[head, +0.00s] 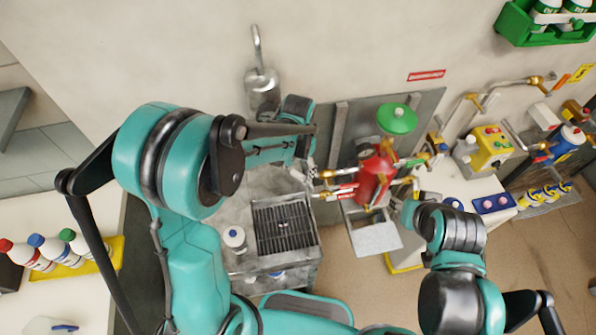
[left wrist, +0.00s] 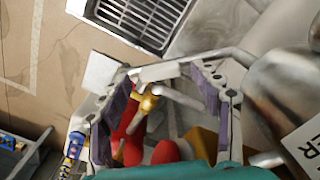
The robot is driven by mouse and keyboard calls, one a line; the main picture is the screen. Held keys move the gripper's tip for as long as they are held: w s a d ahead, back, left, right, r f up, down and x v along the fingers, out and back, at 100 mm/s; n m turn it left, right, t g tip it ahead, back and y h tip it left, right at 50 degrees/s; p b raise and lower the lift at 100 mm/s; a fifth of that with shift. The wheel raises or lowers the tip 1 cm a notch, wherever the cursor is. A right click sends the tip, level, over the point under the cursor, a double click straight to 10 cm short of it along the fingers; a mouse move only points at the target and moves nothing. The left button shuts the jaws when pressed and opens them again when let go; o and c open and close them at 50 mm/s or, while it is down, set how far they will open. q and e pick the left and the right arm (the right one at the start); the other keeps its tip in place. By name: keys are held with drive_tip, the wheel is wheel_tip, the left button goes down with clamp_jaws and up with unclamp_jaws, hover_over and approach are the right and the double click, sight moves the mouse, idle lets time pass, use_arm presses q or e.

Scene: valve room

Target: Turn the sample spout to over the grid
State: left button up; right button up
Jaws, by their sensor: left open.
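The grid (head: 284,228) is a dark slatted drain in the steel counter; its edge shows in the left wrist view (left wrist: 140,18). My left gripper (head: 306,168) is open beyond the grid, beside the brass-and-red sample fittings (head: 328,174). In the left wrist view its padded fingers stand on either side of a brass fitting (left wrist: 149,101) and a short pale tube (left wrist: 180,97), which looks like the sample spout. I cannot tell whether they touch. My right gripper (head: 403,212) is near the brass piping right of the red body; its fingers are unclear.
A red valve body (head: 374,175) with a green handwheel (head: 397,119) stands right of the grid. A steel cylinder (head: 262,88) hangs on the wall. A white-capped bottle (head: 235,239) stands left of the grid. A pale tray (head: 375,238) is below the valve.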

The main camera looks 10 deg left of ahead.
use_arm(q)
drive_tip(key=shift+f, duration=0.55)
clamp_jaws()
drive_tip(key=shift+s+a, duration=0.1)
drive_tip(key=shift+s, duration=0.05)
drive_tip(key=s+a+m+b, duration=0.2)
drive_tip(key=s+a+m, duration=0.2)
drive_tip(key=m, duration=0.4)
drive_tip(key=shift+s+a+m, duration=0.3)
drive_tip(key=shift+s+a, duration=0.1)
drive_tip(key=shift+a, duration=0.15)
